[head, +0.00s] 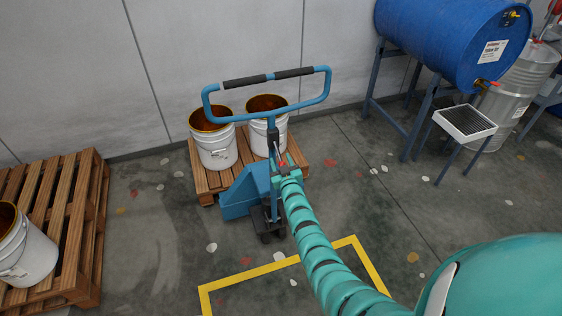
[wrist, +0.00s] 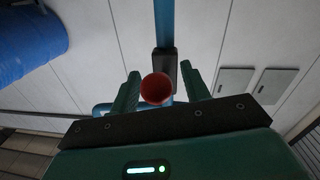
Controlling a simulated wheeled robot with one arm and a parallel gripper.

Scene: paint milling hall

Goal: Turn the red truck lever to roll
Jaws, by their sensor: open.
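The blue pallet truck (head: 243,192) stands in the middle of the head view with its loop handle (head: 325,84) raised. Its red lever (head: 283,164) is small there, low on the handle column. In the wrist view the red round end of the lever (wrist: 156,88) faces the camera. My gripper (wrist: 161,82) is open, with one finger on each side of the red end. A small gap seems to show on each side; I cannot tell how deep the lever sits. In the head view my gripper (head: 284,171) is at the lever and partly hides it.
Two white buckets (head: 216,152) stand on a wooden pallet (head: 205,185) behind the truck. Another pallet (head: 85,205) with a bucket is at the left. A blue drum (head: 440,40) lies on a stand at the upper right. Yellow floor lines (head: 240,277) mark open floor in front.

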